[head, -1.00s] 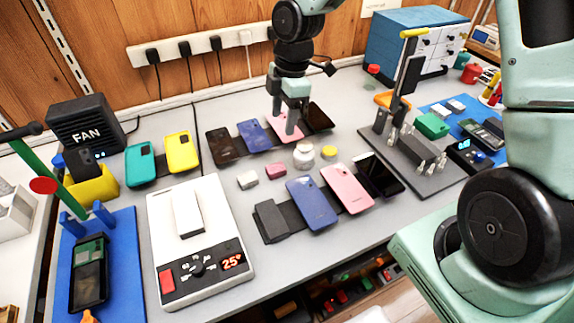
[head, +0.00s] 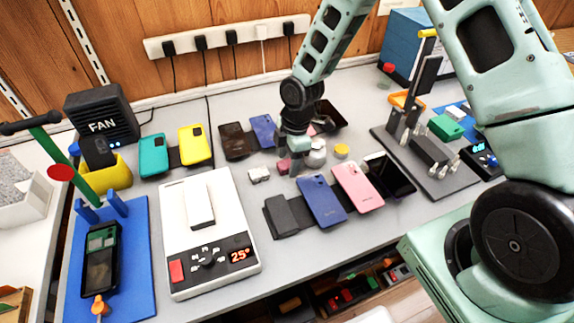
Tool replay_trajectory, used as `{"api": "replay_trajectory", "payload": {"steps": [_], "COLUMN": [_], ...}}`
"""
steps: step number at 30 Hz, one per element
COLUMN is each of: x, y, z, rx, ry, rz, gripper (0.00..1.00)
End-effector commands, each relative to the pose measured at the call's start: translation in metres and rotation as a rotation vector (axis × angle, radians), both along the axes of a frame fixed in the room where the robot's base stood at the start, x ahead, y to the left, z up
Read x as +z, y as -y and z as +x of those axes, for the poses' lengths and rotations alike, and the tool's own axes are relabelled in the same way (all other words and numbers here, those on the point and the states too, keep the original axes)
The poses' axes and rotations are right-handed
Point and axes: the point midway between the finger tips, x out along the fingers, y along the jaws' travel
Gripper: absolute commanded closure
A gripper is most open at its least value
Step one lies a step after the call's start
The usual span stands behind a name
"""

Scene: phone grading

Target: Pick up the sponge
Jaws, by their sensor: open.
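A small pink block (head: 283,166), which looks like the sponge, lies on the grey bench in the middle. A small pale block (head: 259,175) lies just left of it. My gripper (head: 293,168) points down at the pink block, with its jaws open. The fingers partly cover the block's right side. I cannot tell whether they straddle it or touch it.
A white jar (head: 317,152) and a yellow round lid (head: 341,151) stand close to the right of my gripper. Phones lie in rows behind and in front, including a blue phone (head: 322,200) and a pink phone (head: 358,187). A white heating plate (head: 228,215) is at left.

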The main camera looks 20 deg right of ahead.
Motion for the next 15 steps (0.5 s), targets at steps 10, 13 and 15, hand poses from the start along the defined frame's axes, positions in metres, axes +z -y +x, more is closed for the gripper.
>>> {"api": "replay_trajectory", "payload": {"steps": [10, 13, 15], "x": [-0.0085, -0.0084, -0.0084], "y": [-0.0015, -0.0015, -0.0015], "z": [0.0004, 0.0003, 0.0003], "rx": [0.000, 0.000, 0.000], "ry": [0.002, 0.001, 0.001], "rz": [0.000, 0.000, 0.000], "gripper": [0.45, 0.72, 0.89]}}
